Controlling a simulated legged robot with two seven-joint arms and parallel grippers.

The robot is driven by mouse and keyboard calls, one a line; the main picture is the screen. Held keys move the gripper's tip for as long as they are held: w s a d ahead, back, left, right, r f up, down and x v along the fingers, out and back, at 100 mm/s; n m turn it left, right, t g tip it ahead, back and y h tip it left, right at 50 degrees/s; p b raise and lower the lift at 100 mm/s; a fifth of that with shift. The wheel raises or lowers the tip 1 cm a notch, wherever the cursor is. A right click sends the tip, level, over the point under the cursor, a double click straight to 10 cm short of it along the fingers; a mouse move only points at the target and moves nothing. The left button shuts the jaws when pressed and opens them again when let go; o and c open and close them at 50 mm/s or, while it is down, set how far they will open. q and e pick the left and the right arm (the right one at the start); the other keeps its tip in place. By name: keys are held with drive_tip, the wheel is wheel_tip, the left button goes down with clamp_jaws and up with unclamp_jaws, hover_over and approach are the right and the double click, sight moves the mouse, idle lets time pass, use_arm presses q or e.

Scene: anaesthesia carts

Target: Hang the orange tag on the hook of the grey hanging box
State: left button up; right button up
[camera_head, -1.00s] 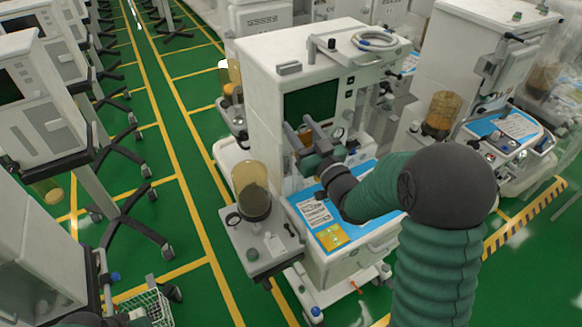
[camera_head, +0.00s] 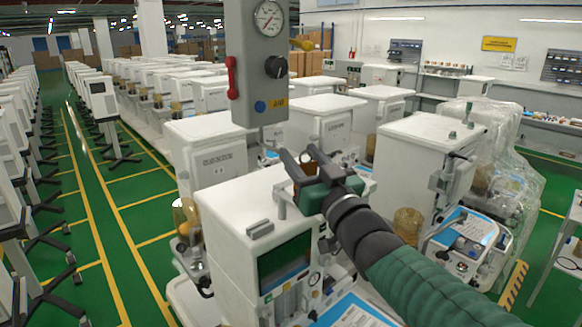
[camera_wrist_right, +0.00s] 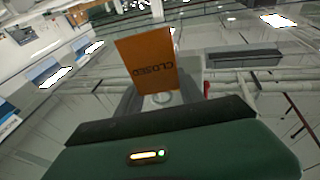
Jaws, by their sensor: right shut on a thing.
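The grey hanging box (camera_head: 257,60) hangs at the top middle of the head view. It has a round gauge, a red handle on its left side, a black knob, a blue button and a small yellow label. I cannot make out its hook. My right gripper (camera_head: 302,160) is raised below and slightly right of the box, apart from it in the picture. It is shut on the orange tag (camera_wrist_right: 147,60), which reads "CLOSED" in the right wrist view. In the head view only a dark orange sliver of the tag shows by the fingers. My left gripper is out of view.
A white anaesthesia cart (camera_head: 225,215) with a dark screen stands below my right gripper. More white carts stand behind and to the right, one wrapped in clear plastic (camera_head: 500,150). The space around the box looks clear.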

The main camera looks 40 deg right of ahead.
sight(273, 148)
drive_tip(key=shift+s+a+r, duration=0.1)
drive_tip(key=shift+a, duration=0.2)
drive_tip(key=w, duration=0.4)
drive_tip(key=w+p, duration=0.1)
drive_tip(key=w, duration=0.2)
drive_tip(key=shift+a+f, duration=0.1)
drive_tip(key=shift+f, duration=0.2)
drive_tip(key=shift+w+f, duration=0.15)
drive_tip(key=shift+w, duration=0.9)
use_arm(q)
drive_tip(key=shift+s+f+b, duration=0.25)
drive_tip(key=shift+b, duration=0.55)
use_arm(e)
drive_tip(key=shift+w+f, duration=0.6)
drive_tip(key=shift+a, duration=0.1)
